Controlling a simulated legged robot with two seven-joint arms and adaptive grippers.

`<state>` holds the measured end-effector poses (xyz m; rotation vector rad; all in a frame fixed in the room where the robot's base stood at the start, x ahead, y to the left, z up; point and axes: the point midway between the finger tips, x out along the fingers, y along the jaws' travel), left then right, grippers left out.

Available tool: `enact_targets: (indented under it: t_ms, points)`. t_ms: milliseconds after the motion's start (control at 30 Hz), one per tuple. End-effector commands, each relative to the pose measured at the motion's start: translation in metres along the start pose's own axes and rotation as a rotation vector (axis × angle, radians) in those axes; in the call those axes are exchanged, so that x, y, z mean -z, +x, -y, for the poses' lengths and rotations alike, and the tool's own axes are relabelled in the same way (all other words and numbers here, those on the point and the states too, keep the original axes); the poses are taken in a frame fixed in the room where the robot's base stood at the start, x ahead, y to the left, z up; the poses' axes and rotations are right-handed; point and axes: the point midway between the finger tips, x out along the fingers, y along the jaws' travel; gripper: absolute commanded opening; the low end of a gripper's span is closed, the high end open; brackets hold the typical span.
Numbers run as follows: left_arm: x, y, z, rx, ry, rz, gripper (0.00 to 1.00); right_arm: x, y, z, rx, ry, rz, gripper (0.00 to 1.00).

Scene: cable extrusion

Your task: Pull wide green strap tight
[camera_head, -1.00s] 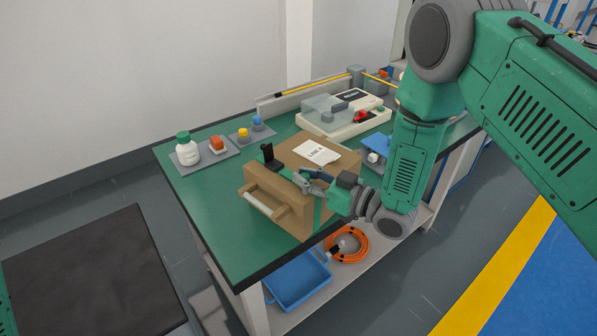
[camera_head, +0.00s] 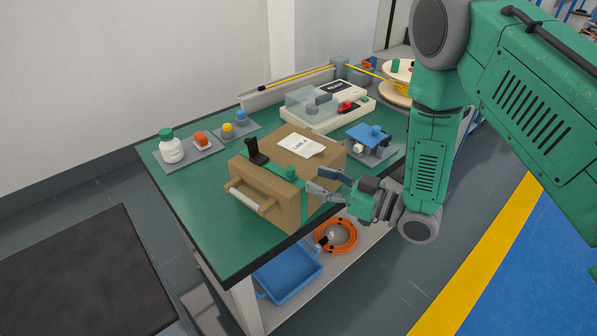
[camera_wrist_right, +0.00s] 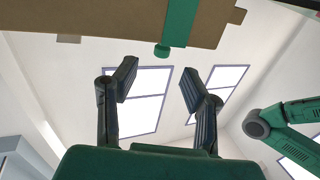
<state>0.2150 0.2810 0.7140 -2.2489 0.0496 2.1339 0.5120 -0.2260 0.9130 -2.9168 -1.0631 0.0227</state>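A brown box (camera_head: 265,176) with a white label and a light handle bar sits on the green table. A wide green strap (camera_head: 305,203) runs down its right side. Its green end piece (camera_head: 291,172) shows by the top edge, and a black buckle-like piece (camera_head: 257,153) stands at the top front. My right gripper (camera_head: 319,183) is just right of the box, its fingers apart. The right wrist view shows the open, empty fingers (camera_wrist_right: 157,85) below the box, with the strap (camera_wrist_right: 180,24) and a green knob-like end (camera_wrist_right: 162,50) ahead, not between them. My left gripper is out of view.
The green table (camera_head: 215,235) has small bottles and blocks on grey mats at left. A cream device (camera_head: 327,107) stands behind the box, and a blue-topped fixture (camera_head: 368,137) at right. A blue tray (camera_head: 287,275) and an orange cable coil (camera_head: 337,236) lie on the lower shelf.

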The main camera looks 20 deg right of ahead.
Motion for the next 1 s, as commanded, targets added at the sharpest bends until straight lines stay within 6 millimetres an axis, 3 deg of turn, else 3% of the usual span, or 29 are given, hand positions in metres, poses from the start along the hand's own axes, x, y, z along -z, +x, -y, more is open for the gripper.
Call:
enact_targets:
  t_ms: [100, 300, 867, 1000]
  points:
    - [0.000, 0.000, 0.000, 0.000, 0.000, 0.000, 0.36, -0.001, -0.022, -0.001, -0.003, 0.003, 0.002, 0.39]
    - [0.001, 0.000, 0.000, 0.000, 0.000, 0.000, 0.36, -0.001, -0.041, -0.001, -0.001, 0.001, 0.001, 0.39]
    - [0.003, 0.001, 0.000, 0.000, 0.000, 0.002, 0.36, -0.001, -0.043, 0.000, -0.001, 0.001, 0.003, 0.39]
    - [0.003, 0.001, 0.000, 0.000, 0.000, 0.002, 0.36, -0.027, -0.044, 0.005, -0.048, 0.023, 0.113, 0.39]
